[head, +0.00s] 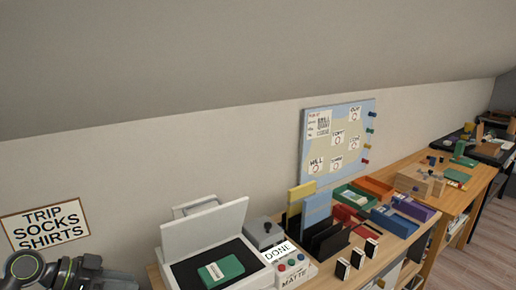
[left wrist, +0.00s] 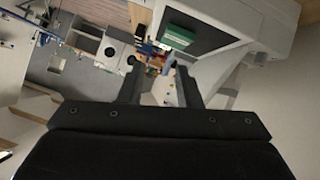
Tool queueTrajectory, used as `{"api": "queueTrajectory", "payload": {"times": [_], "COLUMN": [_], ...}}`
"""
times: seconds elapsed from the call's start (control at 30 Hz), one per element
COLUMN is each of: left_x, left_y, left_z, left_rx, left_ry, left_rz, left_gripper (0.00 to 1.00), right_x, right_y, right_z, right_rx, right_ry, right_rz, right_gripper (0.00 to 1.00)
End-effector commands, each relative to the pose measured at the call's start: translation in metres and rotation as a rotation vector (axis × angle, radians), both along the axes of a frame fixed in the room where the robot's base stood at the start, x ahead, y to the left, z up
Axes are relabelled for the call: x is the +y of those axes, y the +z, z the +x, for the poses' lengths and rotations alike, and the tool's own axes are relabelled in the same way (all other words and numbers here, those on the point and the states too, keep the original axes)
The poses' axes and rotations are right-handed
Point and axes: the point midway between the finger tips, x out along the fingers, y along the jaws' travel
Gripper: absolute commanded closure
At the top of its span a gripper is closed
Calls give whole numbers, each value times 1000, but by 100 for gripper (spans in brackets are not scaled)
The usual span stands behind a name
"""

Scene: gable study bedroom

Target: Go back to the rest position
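My left gripper (left wrist: 160,88) shows in the left wrist view with its two dark fingers apart and nothing between them. In the head view, part of my left arm shows at the bottom left corner, below the wall sign; its fingertips are not clear there. My right gripper is in neither view. A white machine (head: 225,218) with its lid raised stands on the wooden desk, and a green booklet (head: 221,270) lies on its dark bed. The green booklet also shows in the left wrist view (left wrist: 178,35), beyond the fingers and apart from them.
A control box (head: 292,272) reading "DONE" and "MATTE" stands right of the machine. Several coloured trays, including an orange one (head: 374,187), and a dark file rack (head: 325,238) fill the desk. A board (head: 338,140) and a sign (head: 45,224) are on the wall. Floor shows at right.

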Motion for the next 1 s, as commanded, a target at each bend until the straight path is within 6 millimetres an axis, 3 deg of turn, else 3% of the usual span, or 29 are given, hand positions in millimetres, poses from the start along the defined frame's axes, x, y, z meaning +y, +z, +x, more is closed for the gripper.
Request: {"api": "queueTrajectory", "payload": {"times": [0.27, 0.4, 0.5, 0.7, 1.0], "left_x": [-24, -34, -37, -31, -11], "left_y": [-96, -145, -169, -194, -192], "left_z": [-59, -104, -137, -201, -268], "left_rx": [123, 194, 240, 323, 411], "left_ry": [63, 150, 235, 453, 740], "left_rz": [156, 263, 334, 466, 597], "left_gripper": [69, 69, 69, 69, 69], "right_x": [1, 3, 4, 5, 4], "right_y": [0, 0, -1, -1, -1], "right_z": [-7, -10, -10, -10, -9], "right_rx": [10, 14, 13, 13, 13], "right_ry": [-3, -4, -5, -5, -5], "right_rz": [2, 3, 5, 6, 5], "right_gripper": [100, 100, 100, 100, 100]}}
